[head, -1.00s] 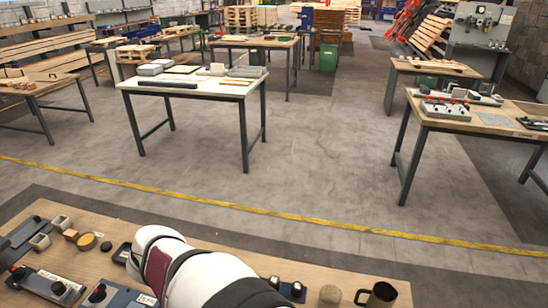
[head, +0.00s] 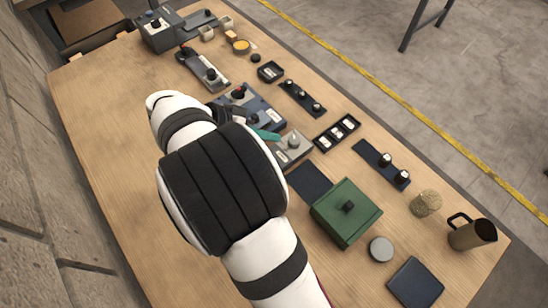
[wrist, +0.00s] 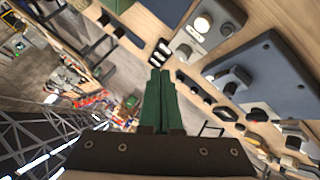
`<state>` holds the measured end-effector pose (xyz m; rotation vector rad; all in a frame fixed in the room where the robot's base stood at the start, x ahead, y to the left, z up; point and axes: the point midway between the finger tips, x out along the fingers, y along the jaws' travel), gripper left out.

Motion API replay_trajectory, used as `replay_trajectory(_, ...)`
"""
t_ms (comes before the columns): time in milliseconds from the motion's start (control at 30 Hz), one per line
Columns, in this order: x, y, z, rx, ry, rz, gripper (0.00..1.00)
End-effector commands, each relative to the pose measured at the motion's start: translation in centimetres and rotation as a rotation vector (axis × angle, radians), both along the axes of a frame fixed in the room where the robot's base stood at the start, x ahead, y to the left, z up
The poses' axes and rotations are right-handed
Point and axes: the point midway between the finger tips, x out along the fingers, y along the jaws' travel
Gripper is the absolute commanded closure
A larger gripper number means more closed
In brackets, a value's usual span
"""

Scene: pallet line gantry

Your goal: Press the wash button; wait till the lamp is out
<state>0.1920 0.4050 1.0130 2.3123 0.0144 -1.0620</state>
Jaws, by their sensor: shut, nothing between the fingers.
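My gripper (head: 268,134) has teal fingers, shut and empty, over the table between a blue-grey control panel and a light grey box. The fingers also show in the wrist view (wrist: 160,75), pressed together. The light grey box (head: 294,150) has a pale round top piece; in the wrist view the box (wrist: 213,14) carries a bright white disc (wrist: 201,25) and a dark-based knob (wrist: 183,53). I cannot tell whether the disc is a lit lamp. The blue-grey panel (head: 262,108) has a red knob (head: 239,91) and dark parts. No label marks the wash button readably.
A green box (head: 346,211) with a dark knob, a round grey lid (head: 381,249), a twine roll (head: 426,203) and a dark mug (head: 473,234) stand to the right. A black tray with white pieces (head: 337,132) lies behind. The table's left part is clear.

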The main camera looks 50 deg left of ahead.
Motion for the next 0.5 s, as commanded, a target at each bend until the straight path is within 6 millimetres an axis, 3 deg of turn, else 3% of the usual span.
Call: replay_trajectory(500,0.0,-0.1,-6.9,-0.003,0.002,0.000,1.00)
